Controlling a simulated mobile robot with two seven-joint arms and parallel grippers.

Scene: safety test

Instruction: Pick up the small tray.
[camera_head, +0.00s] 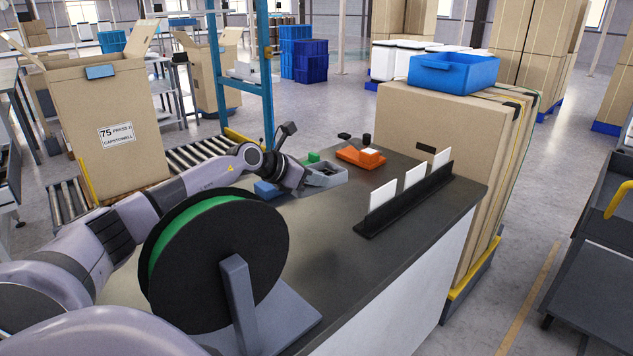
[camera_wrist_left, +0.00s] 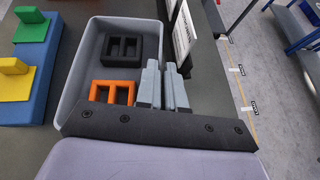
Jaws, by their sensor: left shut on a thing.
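The small tray (camera_head: 335,181) is grey and sits above the dark worktop near its far left part. In the left wrist view the small tray (camera_wrist_left: 77,80) holds a black slotted block (camera_wrist_left: 122,49) and an orange slotted block (camera_wrist_left: 113,91). My left gripper (camera_head: 307,178) is at the tray's near side in the head view. In the left wrist view my left gripper (camera_wrist_left: 164,85) has its grey fingers close together at the tray's right wall, shut on it. I cannot tell whether the tray touches the worktop. My right gripper is not in view.
A blue base (camera_wrist_left: 41,70) with green and yellow pieces lies left of the tray. An orange device (camera_head: 361,157) and a black rack (camera_head: 405,200) with white cards stand on the worktop (camera_head: 335,255). A large black-and-green spool (camera_head: 215,260) stands in front.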

